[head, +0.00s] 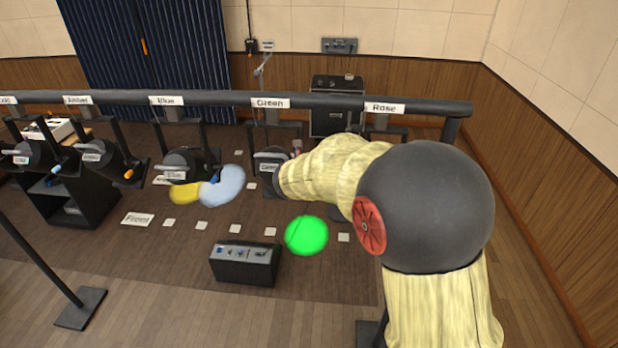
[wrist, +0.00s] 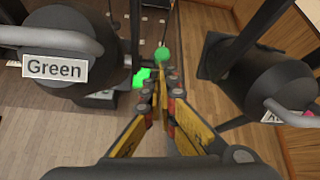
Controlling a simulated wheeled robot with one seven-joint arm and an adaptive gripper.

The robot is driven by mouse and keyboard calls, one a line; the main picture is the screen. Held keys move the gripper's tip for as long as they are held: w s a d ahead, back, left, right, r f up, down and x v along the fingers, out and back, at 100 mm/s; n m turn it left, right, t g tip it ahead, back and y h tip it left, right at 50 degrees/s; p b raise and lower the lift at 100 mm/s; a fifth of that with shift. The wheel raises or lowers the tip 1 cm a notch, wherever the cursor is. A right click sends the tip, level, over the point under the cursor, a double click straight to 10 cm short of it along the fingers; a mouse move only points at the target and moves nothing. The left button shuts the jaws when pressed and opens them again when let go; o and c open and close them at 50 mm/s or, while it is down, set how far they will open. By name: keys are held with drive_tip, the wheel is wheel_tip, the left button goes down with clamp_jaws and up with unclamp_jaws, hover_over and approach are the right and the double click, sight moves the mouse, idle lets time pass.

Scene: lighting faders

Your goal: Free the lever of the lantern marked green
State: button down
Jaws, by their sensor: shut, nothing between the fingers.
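The lantern labelled Green (head: 272,160) hangs under the bar in the head view, partly covered by my arm. In the wrist view the Green lantern (wrist: 65,50) is a dark housing at upper left, with a grey curved handle across its front. My gripper (wrist: 161,85) is shut and empty, to the right of this lantern. A bright green patch (wrist: 142,76) shows just left of the fingertips, and a green round spot (wrist: 162,55) shows just beyond them. I cannot tell which is the lever or whether the fingers touch it. In the head view my arm hides the gripper.
The Rose lantern (wrist: 268,85) hangs close on the right, with a pink knob. The Blue lantern (head: 185,165) and others hang to the left under the bar (head: 215,100). A green disc (head: 306,236) shows over the floor, near a dark box (head: 245,265).

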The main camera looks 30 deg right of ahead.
drive_tip(key=shift+w+d+r+p, duration=0.35)
drive_tip(key=shift+w+r, duration=0.1)
drive_tip(key=shift+r, duration=0.15)
drive_tip(key=shift+w+d+r+p, duration=0.25)
drive_tip(key=shift+w+r+p, duration=0.15)
drive_tip(key=shift+r, duration=0.2)
